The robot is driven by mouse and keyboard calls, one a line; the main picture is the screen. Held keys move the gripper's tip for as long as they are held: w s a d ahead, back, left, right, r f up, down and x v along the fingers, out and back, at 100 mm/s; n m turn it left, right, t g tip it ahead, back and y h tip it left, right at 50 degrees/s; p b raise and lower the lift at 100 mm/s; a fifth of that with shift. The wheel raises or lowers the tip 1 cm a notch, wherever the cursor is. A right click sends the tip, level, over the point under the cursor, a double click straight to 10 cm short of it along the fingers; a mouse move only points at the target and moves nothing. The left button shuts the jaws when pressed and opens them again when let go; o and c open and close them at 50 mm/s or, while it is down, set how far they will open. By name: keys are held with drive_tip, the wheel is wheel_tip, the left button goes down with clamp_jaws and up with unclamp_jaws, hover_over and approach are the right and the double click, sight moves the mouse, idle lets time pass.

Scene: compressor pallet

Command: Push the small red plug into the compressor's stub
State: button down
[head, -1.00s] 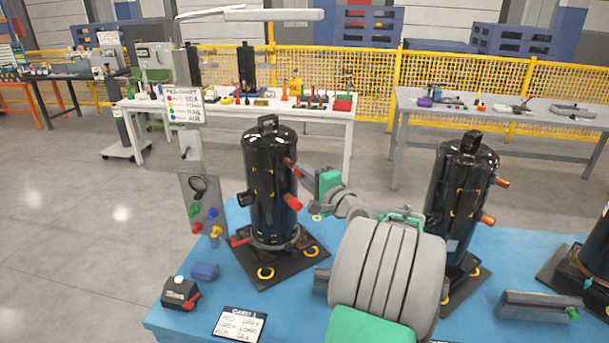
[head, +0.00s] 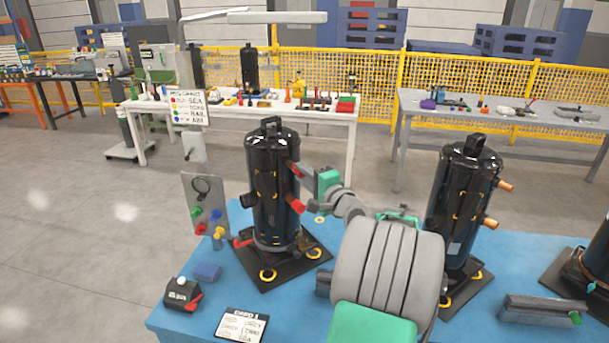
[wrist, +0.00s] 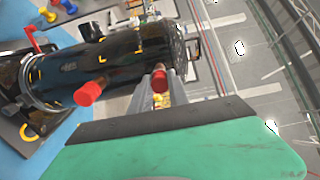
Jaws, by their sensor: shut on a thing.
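The black compressor (head: 272,190) stands upright at the left of the blue pallet; it lies sideways in the wrist view (wrist: 110,60). My gripper (wrist: 162,88) is shut on a small red plug (wrist: 160,82) beside the compressor's upper right side. A bit of copper colour shows at the plug's far end, at the upper stub. I cannot tell how deep the plug sits, as the fingers partly hide it. A larger red plug (wrist: 89,93) is on the lower stub; it also shows in the head view (head: 296,204).
A second black compressor (head: 464,195) with bare copper stubs stands to the right. A panel with coloured plugs (head: 206,212) is at the left. A black box (head: 181,291), a blue block (head: 207,272) and a card (head: 241,325) lie in front. A grey tray (head: 537,309) is at right.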

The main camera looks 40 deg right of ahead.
drive_tip(key=shift+w, duration=0.5)
drive_tip(key=c, duration=1.2)
unclamp_jaws()
